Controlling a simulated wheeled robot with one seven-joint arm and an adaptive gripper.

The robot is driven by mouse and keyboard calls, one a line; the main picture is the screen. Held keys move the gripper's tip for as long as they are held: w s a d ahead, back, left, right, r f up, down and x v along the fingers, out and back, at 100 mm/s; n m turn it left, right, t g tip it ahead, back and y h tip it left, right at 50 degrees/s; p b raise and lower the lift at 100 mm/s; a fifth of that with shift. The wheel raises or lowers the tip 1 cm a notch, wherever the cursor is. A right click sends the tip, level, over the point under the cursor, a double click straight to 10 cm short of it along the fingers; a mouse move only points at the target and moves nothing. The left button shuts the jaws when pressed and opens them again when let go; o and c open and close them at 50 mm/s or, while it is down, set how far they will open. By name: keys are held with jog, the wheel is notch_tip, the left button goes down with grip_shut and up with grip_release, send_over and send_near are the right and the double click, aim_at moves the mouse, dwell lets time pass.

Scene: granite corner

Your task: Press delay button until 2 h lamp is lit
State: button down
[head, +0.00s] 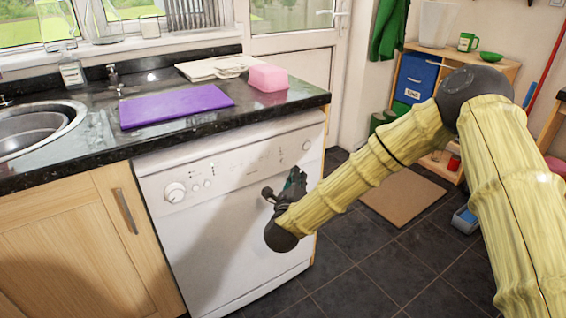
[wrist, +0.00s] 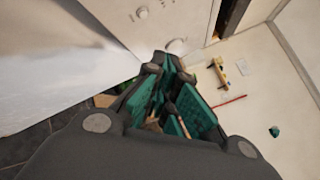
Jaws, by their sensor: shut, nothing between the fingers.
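The white dishwasher (head: 225,230) stands under the counter with its control panel (head: 235,165) along the top. A large dial (head: 175,192) is at the panel's left, with small round buttons (head: 208,183) beside it. A round knob (head: 306,146) is at the right end. I cannot tell which control is the delay button, nor make out a lit 2 h lamp.
The black granite counter (head: 100,150) overhangs the dishwasher. It holds a purple board (head: 178,105), a pink block (head: 268,78) and a sink (head: 35,130). A shelf unit (head: 455,65) and a brown mat (head: 403,196) are to the right. Dark tiled floor (head: 350,260) is clear in front.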

jog(key=shift+w+a+b, duration=0.15)
jog(key=shift+w+a, duration=0.4)
jog(key=shift+w, duration=0.2)
jog(key=shift+w+a+b, duration=0.15)
jog(key=shift+w+a, duration=0.35)
jog(key=shift+w, duration=0.2)
jog(key=shift+w+a+b, duration=0.3)
jog(key=shift+w+a, duration=0.15)
jog(key=shift+w, duration=0.15)
dwell(1.4)
jog(key=shift+s, duration=0.1)
jog(key=shift+s+d, duration=0.45)
jog(key=shift+s, duration=0.05)
dwell(0.4)
jog(key=s+d, duration=0.1)
jog(key=s, duration=0.1)
jog(key=s+d, duration=0.2)
dwell(0.5)
dwell(0.4)
